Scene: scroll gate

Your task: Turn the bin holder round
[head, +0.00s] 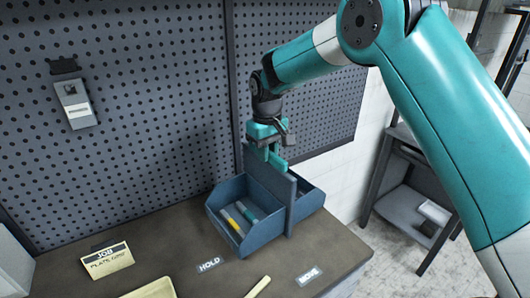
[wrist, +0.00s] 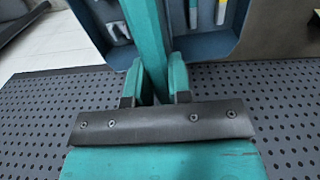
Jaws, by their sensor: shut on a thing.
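The bin holder is a blue two-bin tray (head: 232,240) with a tall panel (head: 268,190) standing between its bins. It stands on the brown worktop by the pegboard. The left bin holds a yellow-marked stick (head: 232,223) and a teal-marked one (head: 245,212). In the wrist view, a teal bar (wrist: 147,35) runs up between the bins. My gripper (head: 271,155) is above the holder and shut on this bar; its fingers (wrist: 155,85) stand on both sides of it. Small grey pieces (wrist: 117,30) show in the other bin, whose inside is mostly hidden in the head view.
A pegboard (head: 130,110) stands close behind, with a small grey box (head: 74,104) on it. A HOLD label (head: 209,265), another label (head: 308,276), a job card (head: 107,262) and a yellow stick (head: 257,287) lie in front. The worktop's right edge is near the holder.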

